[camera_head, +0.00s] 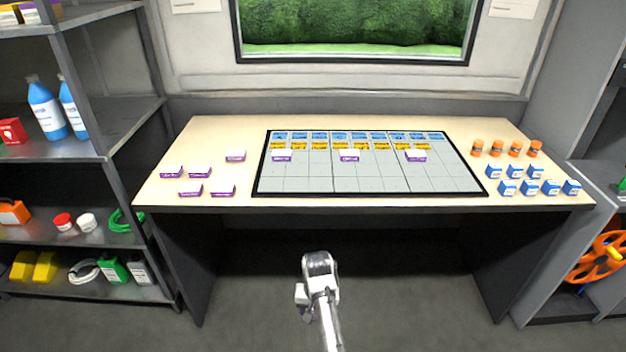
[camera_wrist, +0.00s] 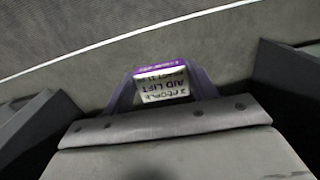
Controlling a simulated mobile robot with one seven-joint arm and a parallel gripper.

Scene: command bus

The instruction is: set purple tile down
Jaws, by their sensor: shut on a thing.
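My gripper (camera_head: 306,302) is low over the floor in front of the table, away from the board. In the wrist view my gripper (camera_wrist: 162,90) is shut on a purple tile (camera_wrist: 162,85). The tile has a white face reading "2 PEOPLE AID LIFT", upside down in this view, and a purple edge. Three purple tiles, left (camera_head: 281,156), middle (camera_head: 349,156) and right (camera_head: 416,157), lie on the gridded grey board (camera_head: 300,183), below its blue and yellow rows. Several loose purple tiles (camera_head: 193,191) lie on the table to the left of the board.
Several orange-capped pieces (camera_head: 496,148) and blue boxes (camera_head: 507,187) stand on the table (camera_head: 245,197) right of the board. A loaded shelf (camera_head: 75,150) is at the left, and an orange reel (camera_head: 597,257) sits at the right. The board's lower cells are clear.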

